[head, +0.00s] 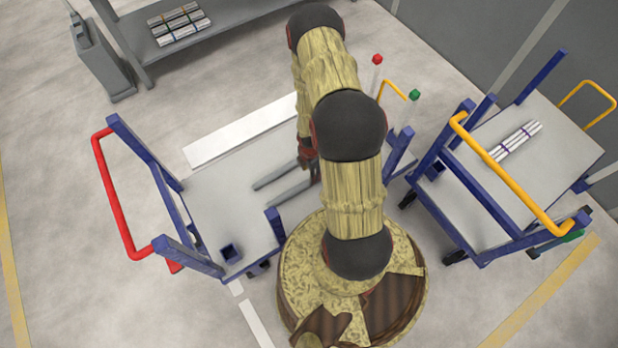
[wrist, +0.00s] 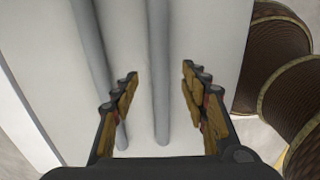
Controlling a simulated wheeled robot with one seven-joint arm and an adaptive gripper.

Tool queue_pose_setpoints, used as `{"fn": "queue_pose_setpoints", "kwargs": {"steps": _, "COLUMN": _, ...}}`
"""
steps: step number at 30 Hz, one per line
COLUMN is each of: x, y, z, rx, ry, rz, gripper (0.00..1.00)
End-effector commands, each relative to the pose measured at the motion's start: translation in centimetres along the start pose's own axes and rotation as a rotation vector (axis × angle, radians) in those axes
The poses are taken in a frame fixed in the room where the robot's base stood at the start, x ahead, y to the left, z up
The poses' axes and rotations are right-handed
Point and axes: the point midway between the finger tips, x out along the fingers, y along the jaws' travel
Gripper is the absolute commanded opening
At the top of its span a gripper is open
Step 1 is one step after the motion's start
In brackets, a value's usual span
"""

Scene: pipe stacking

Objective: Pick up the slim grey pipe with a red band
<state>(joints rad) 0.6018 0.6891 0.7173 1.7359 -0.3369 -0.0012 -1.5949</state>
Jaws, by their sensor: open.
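Two slim grey pipes lie side by side on the bed of the cart with the red handle, partly hidden by my arm in the head view: an upper pipe (head: 275,178) and a lower pipe (head: 291,192). In the wrist view, one pipe (wrist: 159,50) runs between my fingers and the other pipe (wrist: 90,40) passes by the left finger. No red band shows on either pipe, so I cannot tell which one has it. My gripper (wrist: 160,82) is open and empty above the pipes. In the head view my arm mostly hides it.
The cart bed (head: 215,195) has blue corner posts and a red handle (head: 110,200). A second cart (head: 570,150) at right, with yellow handles, holds a bundle of pipes (head: 515,141). More pipe bundles (head: 180,28) lie on a grey shelf at the back left.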

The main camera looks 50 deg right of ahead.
Motion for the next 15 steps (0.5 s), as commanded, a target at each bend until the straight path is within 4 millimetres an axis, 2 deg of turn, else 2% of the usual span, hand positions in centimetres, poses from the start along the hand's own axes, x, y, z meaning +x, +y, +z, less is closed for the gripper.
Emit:
{"fn": "queue_pose_setpoints", "kwargs": {"steps": 3, "x": 1.6, "y": -0.1, "z": 0.0, "rx": -0.001, "ry": 0.000, "rz": -0.001, "gripper": 0.45}}
{"fn": "queue_pose_setpoints", "kwargs": {"steps": 11, "x": 3.6, "y": 0.0, "z": -0.2, "rx": 0.001, "ry": 0.000, "rz": -0.001, "gripper": 0.45}}
{"fn": "queue_pose_setpoints", "kwargs": {"steps": 15, "x": 5.8, "y": 0.0, "z": -0.3, "rx": 0.000, "ry": 0.000, "rz": -0.001, "gripper": 0.45}}
